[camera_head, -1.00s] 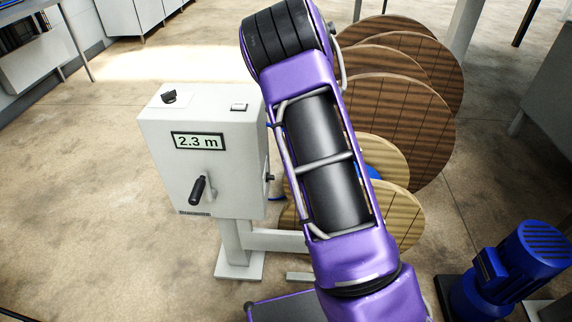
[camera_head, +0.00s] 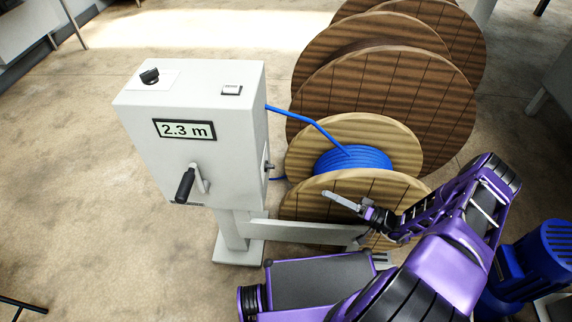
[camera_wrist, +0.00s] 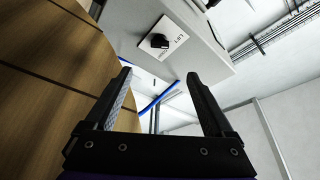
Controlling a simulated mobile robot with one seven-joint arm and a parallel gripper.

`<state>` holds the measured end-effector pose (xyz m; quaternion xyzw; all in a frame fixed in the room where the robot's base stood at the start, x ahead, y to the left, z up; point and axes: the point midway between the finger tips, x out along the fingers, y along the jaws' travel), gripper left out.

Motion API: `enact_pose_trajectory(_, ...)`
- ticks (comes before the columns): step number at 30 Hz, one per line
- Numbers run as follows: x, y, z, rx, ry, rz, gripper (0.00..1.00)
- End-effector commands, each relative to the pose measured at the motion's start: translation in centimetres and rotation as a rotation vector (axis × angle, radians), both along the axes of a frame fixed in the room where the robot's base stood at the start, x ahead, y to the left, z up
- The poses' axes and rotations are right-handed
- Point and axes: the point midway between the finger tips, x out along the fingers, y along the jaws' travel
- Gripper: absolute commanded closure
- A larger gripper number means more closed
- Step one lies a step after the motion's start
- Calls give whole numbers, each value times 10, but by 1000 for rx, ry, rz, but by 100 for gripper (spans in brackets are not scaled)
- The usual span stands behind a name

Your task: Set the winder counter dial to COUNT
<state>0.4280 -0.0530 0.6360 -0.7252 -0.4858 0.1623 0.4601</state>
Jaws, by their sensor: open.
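The winder counter is a grey box (camera_head: 190,140) on a post, its display (camera_head: 185,129) reading 2.3 m. A black knob (camera_head: 149,76) sits on a white plate on its top; that plate's lettering is unreadable. Another small black knob (camera_head: 268,167) is on its right side. In the wrist view a black knob (camera_wrist: 159,41) sits on a lettered white plate (camera_wrist: 170,36); I cannot surely read its marks or pointer. My gripper (camera_head: 341,202) is open and empty, right of the box beside the front spool. Its fingers (camera_wrist: 158,76) are apart from the knob.
A wooden spool (camera_head: 350,190) with blue cable (camera_head: 355,158) stands close to my gripper. A blue cable (camera_head: 300,118) runs from it to the box. A crank (camera_head: 187,182) sticks out of the box front. Larger spools (camera_head: 400,95) stand behind. A blue motor (camera_head: 548,255) is at right.

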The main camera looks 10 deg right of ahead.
Motion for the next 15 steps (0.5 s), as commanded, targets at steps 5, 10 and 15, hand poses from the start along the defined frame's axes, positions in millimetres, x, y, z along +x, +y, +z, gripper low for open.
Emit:
enact_pose_trajectory(5,7,10,4,6,-15,-17,12)
enact_pose_trajectory(10,22,37,11,5,-14,-12,12)
enact_pose_trajectory(15,40,70,19,5,-13,-11,12)
